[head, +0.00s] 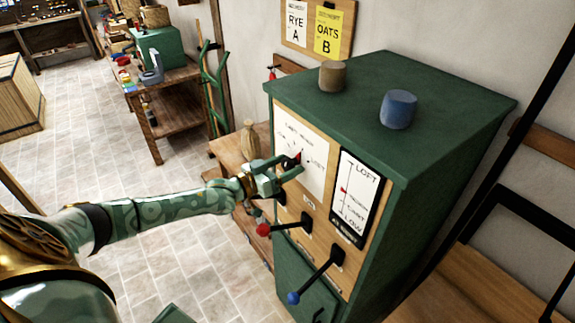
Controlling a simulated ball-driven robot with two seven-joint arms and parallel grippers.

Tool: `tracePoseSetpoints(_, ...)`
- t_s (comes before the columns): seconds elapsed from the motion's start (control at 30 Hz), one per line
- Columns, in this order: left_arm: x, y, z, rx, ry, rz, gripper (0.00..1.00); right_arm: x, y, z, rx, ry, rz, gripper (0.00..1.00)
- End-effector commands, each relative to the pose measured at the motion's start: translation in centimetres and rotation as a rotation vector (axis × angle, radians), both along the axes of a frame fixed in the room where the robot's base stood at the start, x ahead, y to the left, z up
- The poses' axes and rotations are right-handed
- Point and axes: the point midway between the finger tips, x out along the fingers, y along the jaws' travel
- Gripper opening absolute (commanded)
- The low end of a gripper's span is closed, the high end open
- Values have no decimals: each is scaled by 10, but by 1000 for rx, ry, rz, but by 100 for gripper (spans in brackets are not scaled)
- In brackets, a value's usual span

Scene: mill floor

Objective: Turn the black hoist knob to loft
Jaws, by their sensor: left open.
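The green hoist cabinet (420,130) stands at the right with a wooden front panel. On it is a white dial plate (313,172) with a LOFT mark on its right side. The black knob is mostly hidden by my left gripper (291,171); a small red pointer (298,156) shows just above the fingers. My left gripper is open, with its fingers at the dial around the knob's place; I cannot tell whether they touch it. A gauge (358,193) marked LOFT at top and LOW at bottom has a red marker near mid-height. My right gripper is not in view.
Below the dial, a red-tipped lever (284,227) and a blue-tipped lever (318,275) stick out. A brown cup (332,77) and a blue cup (398,109) stand on the cabinet.

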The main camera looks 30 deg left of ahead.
Motion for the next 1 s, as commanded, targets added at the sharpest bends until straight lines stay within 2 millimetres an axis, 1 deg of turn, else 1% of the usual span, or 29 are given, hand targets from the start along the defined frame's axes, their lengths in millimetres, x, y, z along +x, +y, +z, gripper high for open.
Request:
tracePoseSetpoints(0.1,7,-3,0,2,-1,0,63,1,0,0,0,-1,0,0)
tracePoseSetpoints(0.37,8,-3,0,1,0,-1,63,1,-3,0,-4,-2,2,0)
tracePoseSetpoints(0.47,7,-3,0,1,1,0,38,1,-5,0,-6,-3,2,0)
tracePoseSetpoints(0.5,7,-3,0,1,1,0,27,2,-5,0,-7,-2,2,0)
tracePoseSetpoints(0.53,7,-3,0,1,0,0,19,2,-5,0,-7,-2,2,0)
tracePoseSetpoints(0.77,7,-3,0,8,-3,0,19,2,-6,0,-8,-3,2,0)
tracePoseSetpoints(1.0,7,-3,0,84,-35,0,19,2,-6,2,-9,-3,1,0)
